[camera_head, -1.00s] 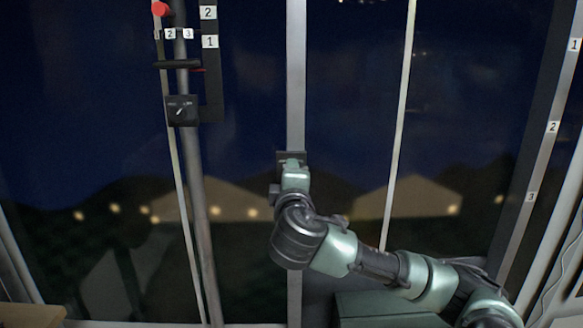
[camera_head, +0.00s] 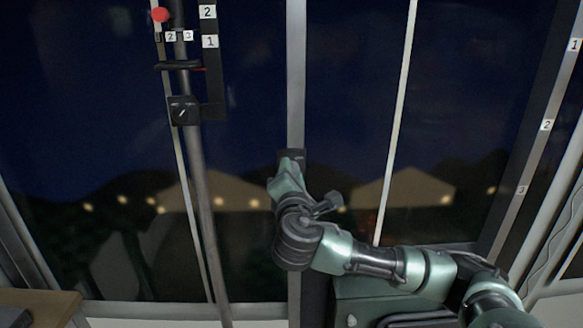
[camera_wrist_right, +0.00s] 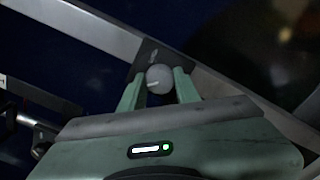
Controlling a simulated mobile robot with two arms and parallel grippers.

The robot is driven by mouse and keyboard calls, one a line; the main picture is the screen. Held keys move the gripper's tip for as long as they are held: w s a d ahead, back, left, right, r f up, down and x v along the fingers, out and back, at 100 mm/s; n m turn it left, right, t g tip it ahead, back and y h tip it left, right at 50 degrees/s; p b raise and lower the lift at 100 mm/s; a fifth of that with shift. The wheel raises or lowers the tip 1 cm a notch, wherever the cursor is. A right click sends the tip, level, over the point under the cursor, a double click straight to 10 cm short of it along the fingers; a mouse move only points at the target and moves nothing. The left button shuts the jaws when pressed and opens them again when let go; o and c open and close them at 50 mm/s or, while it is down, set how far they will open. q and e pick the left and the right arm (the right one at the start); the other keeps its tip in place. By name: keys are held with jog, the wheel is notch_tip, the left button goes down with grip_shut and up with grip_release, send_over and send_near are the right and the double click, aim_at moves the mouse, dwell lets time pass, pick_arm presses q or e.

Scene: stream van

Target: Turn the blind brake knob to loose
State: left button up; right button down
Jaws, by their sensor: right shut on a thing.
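A round grey knob (camera_wrist_right: 158,78) with a pale pointer line sits on a small dark plate (camera_wrist_right: 150,58) on the central window post. The plate also shows in the head view (camera_head: 297,156), where my gripper hides the knob. My right gripper (camera_wrist_right: 157,88) has a finger on either side of the knob and is shut on it; in the head view it is at the post (camera_head: 290,162). The marking on the plate is too small to read. My left gripper is not in view.
A black box with a pointer dial (camera_head: 183,111) is on a grey pole at left, below a black handle (camera_head: 180,65) and a red knob (camera_head: 160,14). Numbered labels mark the strips. A wooden surface (camera_head: 50,304) is at lower left.

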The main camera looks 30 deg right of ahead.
jog(key=shift+a+f, duration=0.1)
jog(key=shift+f, duration=0.15)
dwell(0.3)
jog(key=c, duration=1.1)
grip_release()
jog(key=shift+o, duration=0.4)
jog(key=shift+r, duration=0.1)
jog(key=b+v, duration=0.2)
jog(key=v, duration=0.6)
jog(key=shift+b, duration=0.3)
jog(key=shift+w, duration=0.1)
